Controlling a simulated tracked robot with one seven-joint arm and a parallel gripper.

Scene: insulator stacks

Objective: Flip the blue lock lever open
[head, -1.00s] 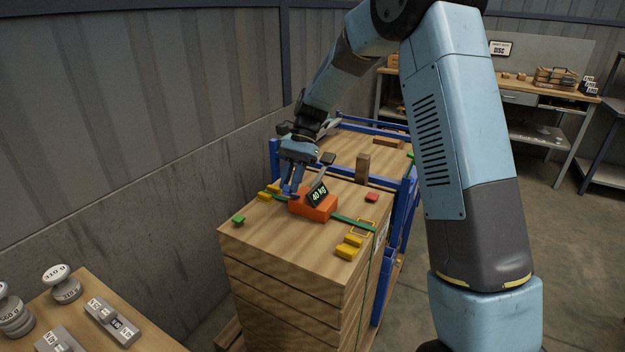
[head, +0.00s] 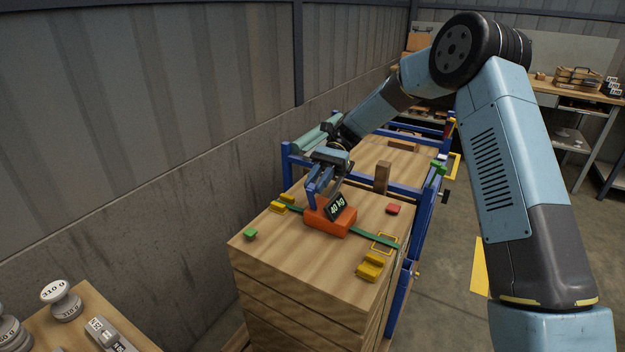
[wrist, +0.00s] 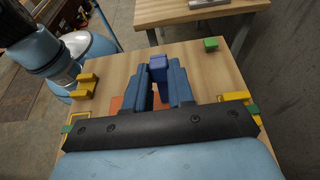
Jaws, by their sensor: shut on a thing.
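The orange tensioner (head: 331,220), with a tilted "40 kg" display (head: 336,207), sits on the green strap (head: 375,239) across the top of the wooden stack (head: 290,250). My gripper (head: 318,192) reaches down from behind onto its left end. In the wrist view, the blue lock lever (wrist: 158,65) stands between my two blue fingers, which are shut on it. In the head view my fingers hide the lever. The tensioner's orange body shows only partly in the wrist view, beside and between my fingers.
Yellow blocks (head: 371,266) and a red block (head: 393,209) lie on the stack, with a green block (head: 250,234) near its left corner. A blue frame (head: 411,258) stands behind and right. A wall (head: 180,130) is close on the left. Weights (head: 61,299) stand on a front table.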

